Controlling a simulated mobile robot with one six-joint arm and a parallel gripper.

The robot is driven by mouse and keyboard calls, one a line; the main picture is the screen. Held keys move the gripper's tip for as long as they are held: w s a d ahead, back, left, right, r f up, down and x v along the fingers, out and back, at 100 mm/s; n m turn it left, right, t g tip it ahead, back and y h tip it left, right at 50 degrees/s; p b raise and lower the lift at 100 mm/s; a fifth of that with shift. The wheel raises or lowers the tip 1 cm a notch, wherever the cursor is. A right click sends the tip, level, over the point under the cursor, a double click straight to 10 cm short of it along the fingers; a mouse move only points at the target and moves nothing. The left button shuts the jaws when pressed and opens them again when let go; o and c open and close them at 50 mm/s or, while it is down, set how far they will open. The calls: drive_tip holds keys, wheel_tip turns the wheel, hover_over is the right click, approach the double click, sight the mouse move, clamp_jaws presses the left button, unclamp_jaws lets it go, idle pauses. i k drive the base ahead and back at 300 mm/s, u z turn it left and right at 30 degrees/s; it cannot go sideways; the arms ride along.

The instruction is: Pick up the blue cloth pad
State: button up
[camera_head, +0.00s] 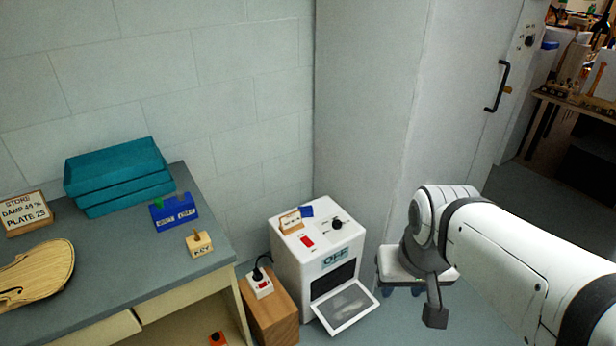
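A small flat blue piece (306,211), which looks like the blue cloth pad, lies on top of the white machine (290,262), at its back edge beside a small wooden label block. It is too small to make out the cloth. My arm comes in from the right, and its dark grey end, my gripper (435,314), points down to the right of the machine. It is well apart from the blue piece and lower in the picture. Its fingers cannot be made out, so its opening does not show.
The machine's front door (345,306) hangs open below an "OFF" sign. A wooden block (269,312) with a plugged socket stands to its left. The bench (130,262) holds teal trays (115,175), a blue labelled holder (172,213), a "KEY" block (199,243) and a violin plate (36,272).

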sight(307, 212)
drive_tip(key=u, duration=0.2)
drive_tip(key=i, duration=1.15)
drive_tip(key=u, duration=0.2)
